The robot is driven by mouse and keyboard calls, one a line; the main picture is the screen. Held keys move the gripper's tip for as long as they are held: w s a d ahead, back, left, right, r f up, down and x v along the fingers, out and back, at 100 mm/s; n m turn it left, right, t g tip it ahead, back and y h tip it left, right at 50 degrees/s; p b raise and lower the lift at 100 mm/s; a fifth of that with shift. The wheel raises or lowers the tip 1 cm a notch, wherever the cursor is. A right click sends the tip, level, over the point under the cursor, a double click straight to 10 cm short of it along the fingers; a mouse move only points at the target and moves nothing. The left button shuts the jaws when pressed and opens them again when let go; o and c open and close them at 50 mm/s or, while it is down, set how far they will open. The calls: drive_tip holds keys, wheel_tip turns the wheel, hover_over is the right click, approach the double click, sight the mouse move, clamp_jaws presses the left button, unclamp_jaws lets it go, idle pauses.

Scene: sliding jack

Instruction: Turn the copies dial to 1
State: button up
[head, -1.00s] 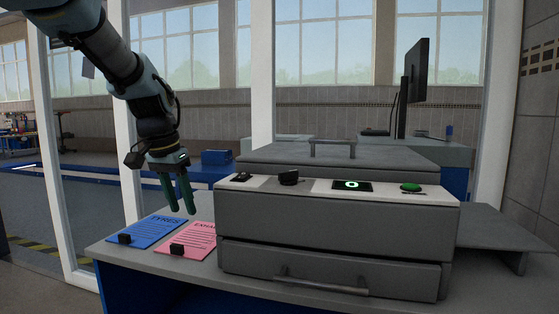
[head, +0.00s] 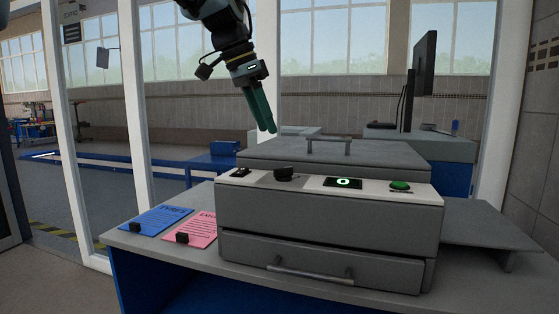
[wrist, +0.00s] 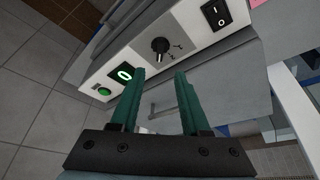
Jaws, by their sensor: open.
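The copies dial (head: 284,174) is a black knob on the white control strip of the grey copier (head: 330,220). In the wrist view the dial (wrist: 160,45) shows a light pointer mark and small printed marks beside it. The green display (head: 343,183) beside it reads 0, and it also shows in the wrist view (wrist: 125,73). My gripper (head: 272,130) hangs above and behind the control strip, apart from the dial. In the wrist view its two green fingers (wrist: 157,80) are spread with nothing between them, and the dial lies beyond their tips.
A green button (head: 400,186) sits right of the display and a black rocker switch (head: 240,172) left of the dial. The copier lid (head: 340,155) has a raised handle. Blue and pink sheets (head: 160,219) lie left of the copier. The air above the strip is clear.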

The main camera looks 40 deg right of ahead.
sight(281, 169)
drive_tip(key=p+x, duration=0.2)
drive_tip(key=x, duration=0.8)
drive_tip(key=shift+d+f, duration=0.15)
drive_tip(key=shift+f, duration=0.15)
clamp_jaws()
